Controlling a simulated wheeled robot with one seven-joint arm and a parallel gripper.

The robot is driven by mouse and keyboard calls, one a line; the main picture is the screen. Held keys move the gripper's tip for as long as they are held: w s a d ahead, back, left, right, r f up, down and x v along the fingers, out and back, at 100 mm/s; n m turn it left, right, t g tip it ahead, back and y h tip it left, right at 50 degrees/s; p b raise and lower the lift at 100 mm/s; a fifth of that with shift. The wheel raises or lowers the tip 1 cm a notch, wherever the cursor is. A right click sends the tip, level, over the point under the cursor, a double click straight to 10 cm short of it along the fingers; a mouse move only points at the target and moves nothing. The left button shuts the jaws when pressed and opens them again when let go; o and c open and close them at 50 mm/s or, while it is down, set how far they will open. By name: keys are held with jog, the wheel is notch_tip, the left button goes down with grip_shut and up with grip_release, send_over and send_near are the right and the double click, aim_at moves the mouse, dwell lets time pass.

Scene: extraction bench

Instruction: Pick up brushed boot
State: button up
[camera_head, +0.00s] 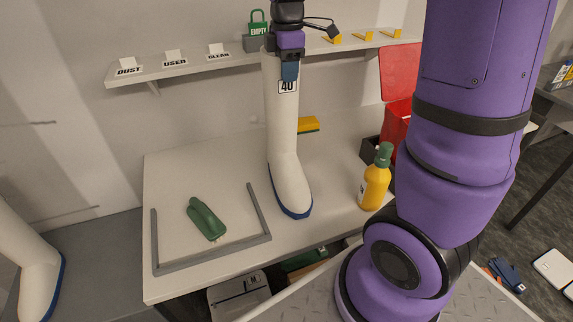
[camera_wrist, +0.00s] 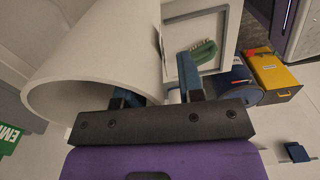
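A tall white boot (camera_head: 283,140) with a blue sole and a "40" label stands upright on the bench in the head view. My gripper (camera_head: 289,72) is at its top rim from above. In the wrist view, the boot's round opening (camera_wrist: 45,92) is close, at the left. My gripper (camera_wrist: 158,88) has its fingers apart on either side of the near rim wall: the left one appears inside the opening, the right one outside. A gap shows between the right finger and the boot. The left fingertip is hidden in the boot.
A green brush-like object (camera_head: 206,218) lies inside a grey frame (camera_head: 215,256) on the bench (camera_head: 160,172). A yellow bottle (camera_head: 375,180) stands right of the boot. A shelf (camera_head: 185,68) with signs runs behind. Another white boot (camera_head: 38,275) stands at the far left. A red bin (camera_head: 395,125) is behind my arm.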

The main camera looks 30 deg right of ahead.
jog(key=shift+f, duration=0.2)
dwell(0.3)
jog(key=shift+c, duration=0.4)
grip_shut()
dwell(0.9)
